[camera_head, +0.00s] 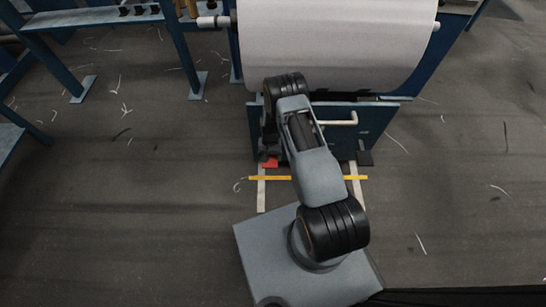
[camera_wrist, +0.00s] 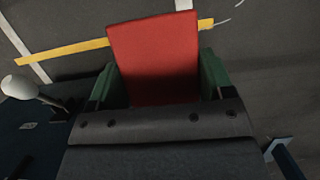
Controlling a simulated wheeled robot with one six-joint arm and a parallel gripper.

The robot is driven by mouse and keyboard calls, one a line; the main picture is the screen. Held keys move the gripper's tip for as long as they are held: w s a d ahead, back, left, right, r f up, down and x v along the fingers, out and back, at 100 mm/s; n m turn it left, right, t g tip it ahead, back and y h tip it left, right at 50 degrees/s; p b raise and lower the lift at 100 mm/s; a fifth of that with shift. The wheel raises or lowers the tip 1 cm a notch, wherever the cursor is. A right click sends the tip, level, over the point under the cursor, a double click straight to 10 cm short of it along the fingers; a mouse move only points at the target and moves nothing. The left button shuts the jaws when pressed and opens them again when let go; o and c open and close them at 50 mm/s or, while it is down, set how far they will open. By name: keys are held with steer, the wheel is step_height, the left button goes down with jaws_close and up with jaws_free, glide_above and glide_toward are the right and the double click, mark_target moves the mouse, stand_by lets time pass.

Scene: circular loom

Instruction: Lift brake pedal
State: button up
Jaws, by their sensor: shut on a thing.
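The red brake pedal (camera_head: 269,163) shows low at the front of the blue machine panel in the head view, just left of my arm. In the wrist view the red pedal (camera_wrist: 155,55) is a flat plate filling the space between the green fingers of my gripper (camera_wrist: 158,80). One finger is on each side of it, and the gripper is shut on it. The pedal's near end is hidden behind the dark gripper body. In the head view my arm hides the gripper. I cannot tell how high the pedal stands.
A dark pedal (camera_head: 365,158) sits to the right. A cream handle (camera_head: 340,120) sticks out of the blue panel (camera_head: 372,120); its knob (camera_wrist: 18,87) shows at the wrist view's left. A large white roll (camera_head: 335,40) is above. Yellow tape (camera_head: 350,178) marks the floor. Open floor lies either side.

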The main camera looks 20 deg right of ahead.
mark_target(270, 159)
steer(key=o, duration=1.3)
step_height(270, 159, up, 3)
steer(key=shift+r+p, duration=0.1)
steer(key=shift+p, duration=0.75)
steer(key=shift+s+a+r+p, duration=0.1)
steer(key=shift+s+r+p, duration=0.8)
steer(key=shift+s+r, duration=1.1)
steer(key=shift+s+a+r+p, duration=0.1)
steer(key=shift+s+r+p, duration=1)
steer(key=shift+s, duration=1.55)
steer(key=shift+s+a+r+p, duration=0.1)
steer(key=shift+s+r+p, duration=0.6)
steer(key=shift+s+r, duration=1.4)
steer(key=shift+s+f, duration=0.2)
steer(key=shift+f, duration=0.1)
